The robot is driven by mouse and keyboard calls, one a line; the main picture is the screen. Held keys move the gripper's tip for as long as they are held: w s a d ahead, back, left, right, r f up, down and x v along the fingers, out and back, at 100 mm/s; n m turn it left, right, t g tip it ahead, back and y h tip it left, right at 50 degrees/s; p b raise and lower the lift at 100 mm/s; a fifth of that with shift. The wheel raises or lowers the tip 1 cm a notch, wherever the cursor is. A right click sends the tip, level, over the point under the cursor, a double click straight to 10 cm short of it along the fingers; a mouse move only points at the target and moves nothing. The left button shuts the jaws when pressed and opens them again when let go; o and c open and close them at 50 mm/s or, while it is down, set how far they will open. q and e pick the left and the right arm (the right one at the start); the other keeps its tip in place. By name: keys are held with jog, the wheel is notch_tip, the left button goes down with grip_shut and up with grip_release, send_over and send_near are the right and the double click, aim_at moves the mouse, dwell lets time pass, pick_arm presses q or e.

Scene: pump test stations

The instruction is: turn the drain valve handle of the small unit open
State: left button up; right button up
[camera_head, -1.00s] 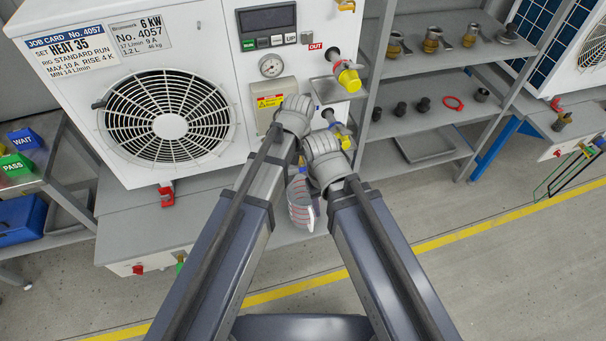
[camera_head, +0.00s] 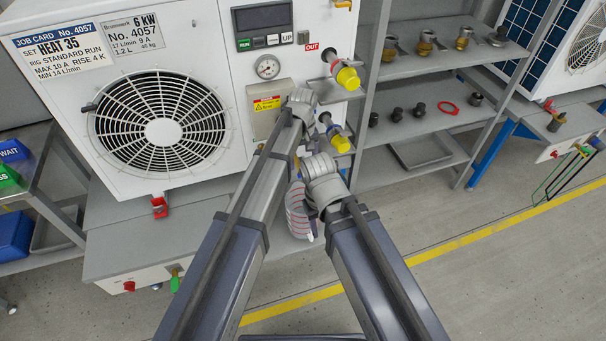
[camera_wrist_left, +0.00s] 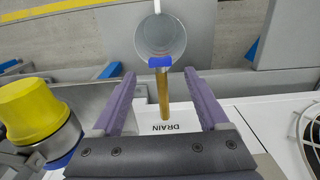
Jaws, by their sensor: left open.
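The small unit (camera_head: 180,50) is the white cabinet with a fan grille. In the left wrist view its face carries a DRAIN label (camera_wrist_left: 170,127). A brass drain valve piece (camera_wrist_left: 163,98) stands out beside the label, with a blue handle part (camera_wrist_left: 160,62) at its end. My left gripper (camera_wrist_left: 160,82) is open, its purple fingers on either side of the brass piece with gaps visible. A grey round vessel (camera_wrist_left: 161,38) is beyond the blue part. In the head view my left arm hides the valve. A jug with red marks (camera_head: 297,212) is below.
Yellow-capped fittings (camera_head: 347,77) stick out on the unit's right, one large (camera_wrist_left: 35,110) at left in the wrist view. A grey shelf rack (camera_head: 440,60) stands at right. Open floor with a yellow line (camera_head: 440,248) lies in front.

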pick_arm(q)
notch_tip(320, 180, down, 5)
jog(key=b, duration=0.3)
jog(key=shift+r+b, duration=0.1)
jog(key=shift+b, duration=0.3)
grip_shut()
